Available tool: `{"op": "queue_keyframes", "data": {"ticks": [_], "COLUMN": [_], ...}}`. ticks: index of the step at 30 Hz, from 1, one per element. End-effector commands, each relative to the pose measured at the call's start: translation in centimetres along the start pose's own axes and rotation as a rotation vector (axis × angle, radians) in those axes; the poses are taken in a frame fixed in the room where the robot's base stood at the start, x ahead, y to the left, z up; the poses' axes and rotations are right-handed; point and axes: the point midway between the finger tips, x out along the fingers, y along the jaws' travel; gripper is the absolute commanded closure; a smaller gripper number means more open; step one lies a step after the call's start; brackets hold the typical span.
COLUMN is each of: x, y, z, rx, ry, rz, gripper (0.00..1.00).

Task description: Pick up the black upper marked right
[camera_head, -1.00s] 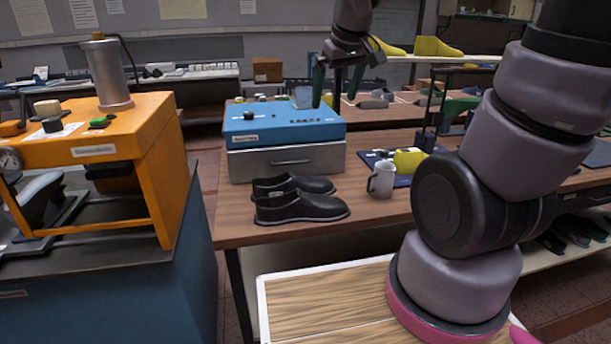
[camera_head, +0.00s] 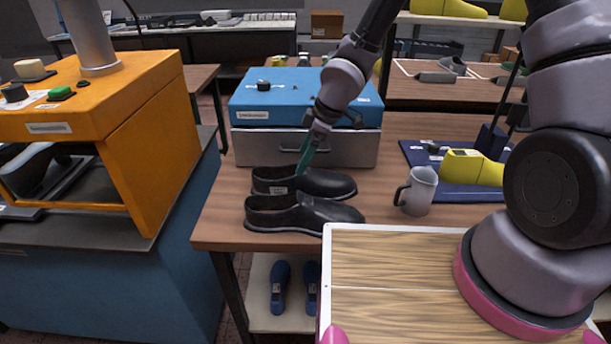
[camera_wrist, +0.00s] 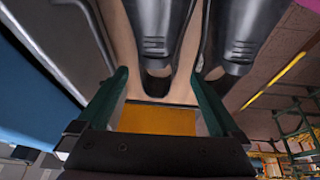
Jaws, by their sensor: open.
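Two black uppers lie side by side on the wooden table in the head view. The far one (camera_head: 325,184) is close to the drawer box, and the near one (camera_head: 300,214) is close to the table's front edge. The far one has a small pale label, too small to read, so I cannot tell which is marked right. My gripper (camera_head: 304,160) points down just above the far upper. In the wrist view its green fingers (camera_wrist: 158,85) are open and empty. The far upper (camera_wrist: 155,25) lies ahead between them, and the near upper (camera_wrist: 238,45) lies to the right.
A blue-topped box (camera_head: 300,98) with a grey drawer stands right behind the far upper. A grey mug (camera_head: 417,190) stands to the right. A yellow last (camera_head: 470,168) sits on a blue mat. An orange machine (camera_head: 110,120) stands left. Blue shoes lie on the shelf below.

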Motion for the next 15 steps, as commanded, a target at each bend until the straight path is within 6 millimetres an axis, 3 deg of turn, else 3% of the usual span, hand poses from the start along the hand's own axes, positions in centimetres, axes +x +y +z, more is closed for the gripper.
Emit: {"op": "queue_keyframes", "data": {"ticks": [6, 15], "x": [3.1, 5.4], "y": [-0.1, 0.0], "z": [0.0, 0.0], "rx": [0.000, 0.002], "ry": [-0.003, -0.004], "rz": [-0.002, 0.000], "gripper": [0.00, 0.00]}}
